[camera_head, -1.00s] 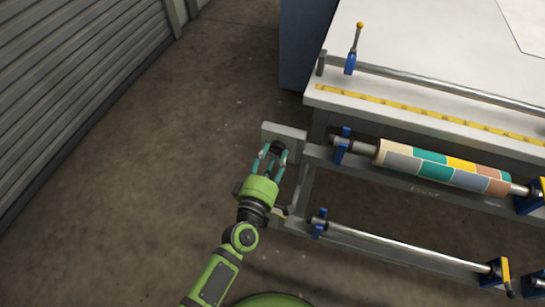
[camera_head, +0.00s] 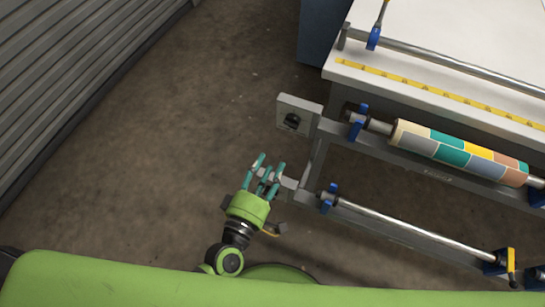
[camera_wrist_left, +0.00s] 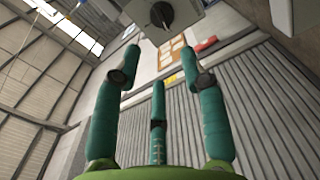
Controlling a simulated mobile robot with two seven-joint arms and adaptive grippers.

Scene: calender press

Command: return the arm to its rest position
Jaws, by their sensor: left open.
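My left gripper (camera_head: 267,172) is green with teal fingers. In the head view it is at the lower middle, open and empty, left of the rack's end and apart from the grey control box. The grey control box (camera_head: 299,115) with a black rotary knob (camera_head: 292,121) is fixed at the left end of the rack, above the gripper in the picture. In the left wrist view the three fingers are spread with nothing between them, and the knob (camera_wrist_left: 162,14) shows beyond them at the top. My right gripper is in neither view.
The rack (camera_head: 420,172) carries a patterned roll (camera_head: 460,152) on its upper bar and a bare metal rod (camera_head: 410,226) below. A white table (camera_head: 450,75) with a yellow measuring strip stands behind. Open concrete floor (camera_head: 180,150) lies to the left, before a ribbed wall (camera_head: 75,75).

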